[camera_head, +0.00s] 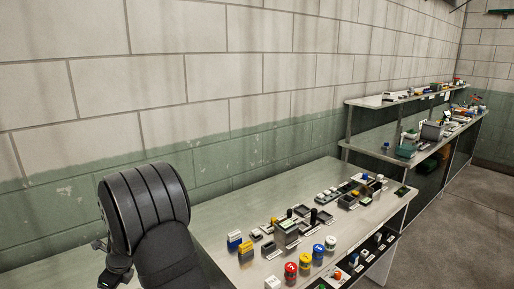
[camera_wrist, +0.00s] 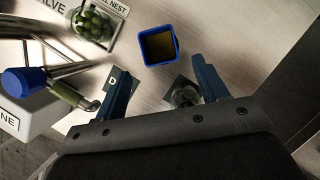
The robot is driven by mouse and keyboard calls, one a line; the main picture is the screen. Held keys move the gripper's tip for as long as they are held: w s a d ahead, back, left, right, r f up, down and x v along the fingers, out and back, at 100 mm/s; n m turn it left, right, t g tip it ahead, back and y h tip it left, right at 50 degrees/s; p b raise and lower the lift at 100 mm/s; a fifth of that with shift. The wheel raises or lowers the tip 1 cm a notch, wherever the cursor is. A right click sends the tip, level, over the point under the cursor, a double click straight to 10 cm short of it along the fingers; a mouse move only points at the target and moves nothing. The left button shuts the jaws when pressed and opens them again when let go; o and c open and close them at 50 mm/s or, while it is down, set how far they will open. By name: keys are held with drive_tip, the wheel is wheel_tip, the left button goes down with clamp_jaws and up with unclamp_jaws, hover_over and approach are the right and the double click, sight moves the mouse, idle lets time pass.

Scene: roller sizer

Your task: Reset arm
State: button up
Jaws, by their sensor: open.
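My gripper (camera_wrist: 160,66) shows in the wrist view with its two blue fingers spread wide apart. Nothing is held between them. A small clear, glassy round object (camera_wrist: 185,96) lies beyond the fingers, partly hidden by the right finger and the gripper body. A square blue cup (camera_wrist: 150,62) with something brownish inside sits just past the fingertips. In the head view my dark arm rises at the lower left; I cannot make out the gripper's fingers there.
The metal bench (camera_head: 235,208) carries several small items and colored jars (camera_head: 291,270). Shelved benches (camera_head: 375,137) stand farther right.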

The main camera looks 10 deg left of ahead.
drive_tip(key=v, duration=0.5)
drive_tip(key=x, duration=1.1)
drive_tip(key=shift+f, duration=0.25)
wheel_tip(320, 180, up, 4)
drive_tip(key=shift+a+r, duration=0.1)
drive_tip(key=shift+r, duration=0.1)
drive_tip(key=w+d+r, duration=0.5)
drive_tip(key=d+r, duration=0.2)
drive_tip(key=d, duration=0.4)
drive_tip(key=s+a+r+n+g+h, duration=0.3)
drive_tip(key=s+a+n+g, duration=0.15)
drive_tip(key=s+n, duration=0.65)
drive_tip(key=shift+n+t, duration=0.35)
drive_tip(key=shift+n, duration=0.35)
drive_tip(key=f, duration=0.5)
drive_tip(key=w+f, duration=0.1)
drive_tip(key=f, duration=0.2)
drive_tip(key=shift+w+f, duration=0.1)
drive_tip(key=shift+f, duration=0.25)
